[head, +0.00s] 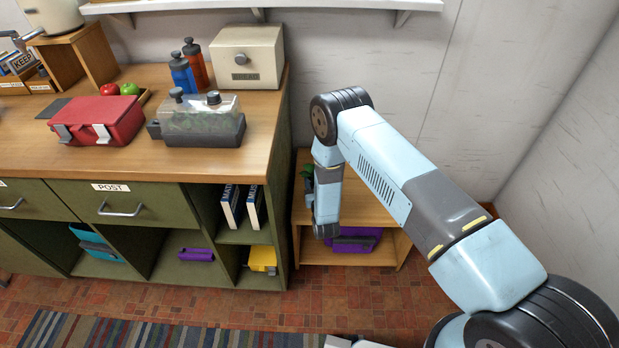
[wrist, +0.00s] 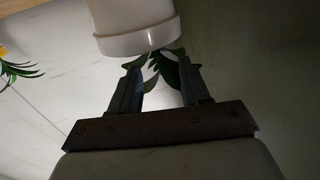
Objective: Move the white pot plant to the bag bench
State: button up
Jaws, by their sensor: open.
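In the wrist view a white pot (wrist: 135,35) fills the top middle, upside down in the picture, its rim towards my gripper. Dark green leaves (wrist: 165,68) hang from it between and around the fingertips. My gripper (wrist: 157,72) is open, with one finger on each side of some leaves; I cannot tell whether they touch. In the head view my forearm reaches down over the low wooden bench (head: 370,209), which has a purple bag (head: 355,240) on its lower level. A little green foliage (head: 306,172) shows left of my wrist; its pot is hidden.
A green cabinet (head: 271,218) with a wooden top stands close left of the bench. A pale wall (head: 420,110) is behind and a shelf (head: 260,4) above. In the wrist view a yellow thing with green leaves (wrist: 18,71) is at the left edge, near a wooden edge.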

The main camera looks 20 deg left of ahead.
jog(key=v, duration=0.9)
jog(key=shift+w, duration=0.1)
